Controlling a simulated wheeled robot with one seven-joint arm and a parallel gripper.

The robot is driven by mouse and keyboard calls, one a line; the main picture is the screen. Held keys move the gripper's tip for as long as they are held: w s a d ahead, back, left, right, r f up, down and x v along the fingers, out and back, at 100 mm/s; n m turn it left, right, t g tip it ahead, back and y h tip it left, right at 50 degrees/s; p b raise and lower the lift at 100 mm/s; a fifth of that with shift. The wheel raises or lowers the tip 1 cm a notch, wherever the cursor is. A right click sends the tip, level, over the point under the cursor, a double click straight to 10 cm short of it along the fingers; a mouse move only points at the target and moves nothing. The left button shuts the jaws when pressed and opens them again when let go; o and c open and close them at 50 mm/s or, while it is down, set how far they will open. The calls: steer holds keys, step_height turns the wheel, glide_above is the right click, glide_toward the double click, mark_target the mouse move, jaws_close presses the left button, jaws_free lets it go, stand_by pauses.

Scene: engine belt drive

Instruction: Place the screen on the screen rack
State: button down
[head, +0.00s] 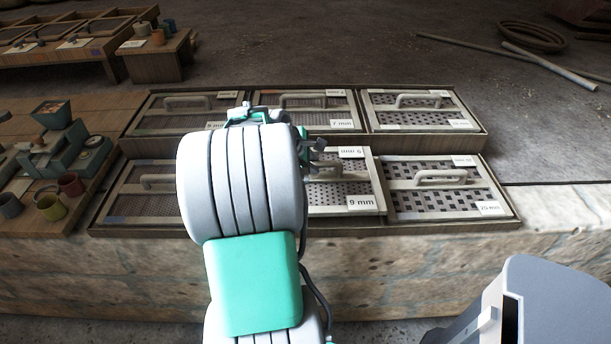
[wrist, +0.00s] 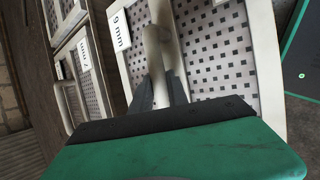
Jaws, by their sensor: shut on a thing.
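The 9 mm screen (head: 361,202) is a pale framed mesh panel with a bar handle, at the front middle of the screen rack (head: 511,223). My gripper (wrist: 160,88) is shut on its handle (wrist: 154,55) in the wrist view. In the head view my arm hides the gripper and the screen's left part. The screen lies roughly flat over the front middle place, beside the 20 mm screen (head: 445,190). I cannot tell whether it rests fully in the rack or sits slightly above it.
The 7 mm screen (head: 310,103) lies behind, with other handled screens in both rows. Cups (head: 71,184) and a green balance (head: 58,140) stand left on a wooden board. Trays on a low bench (head: 75,55) are at the back left. Poles (head: 548,66) lie on the floor behind.

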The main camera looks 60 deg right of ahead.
steer(key=shift+w+d+f, duration=0.2)
steer(key=shift+w+f, duration=0.3)
steer(key=shift+w+d+f, duration=0.2)
steer(key=shift+w+f, duration=0.45)
steer(key=shift+f, duration=1.6)
steer(key=c, duration=1.7)
jaws_free()
steer(key=shift+f, duration=0.2)
steer(key=o, duration=0.4)
steer(key=shift+r, duration=0.1)
